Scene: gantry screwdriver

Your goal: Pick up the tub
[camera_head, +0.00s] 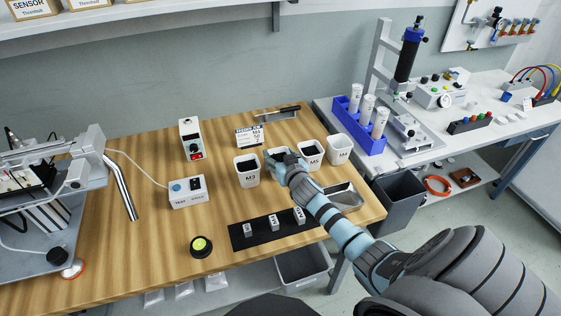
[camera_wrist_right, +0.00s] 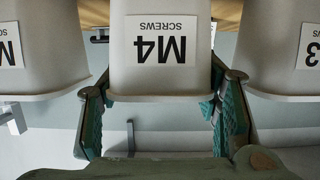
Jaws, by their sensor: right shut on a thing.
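The M4 tub (camera_wrist_right: 165,70) is a white tub labelled "M4 SCREWS", and it appears upside down in the right wrist view. My right gripper (camera_wrist_right: 163,110) has its green-padded fingers on either side of the tub near its rim, shut on it. In the head view my right gripper (camera_head: 282,158) covers most of this tub, which stands in the row between the M3 and M5 tubs. I cannot tell whether its base touches the table. My left gripper is not in view.
The M3 tub (camera_head: 246,172) is close on the left, and the M5 tub (camera_head: 311,155) and another tub (camera_head: 340,149) are on the right. A black strip (camera_head: 262,232) with small blocks and a metal tray (camera_head: 345,197) lie in front. A sign (camera_head: 249,137) stands behind.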

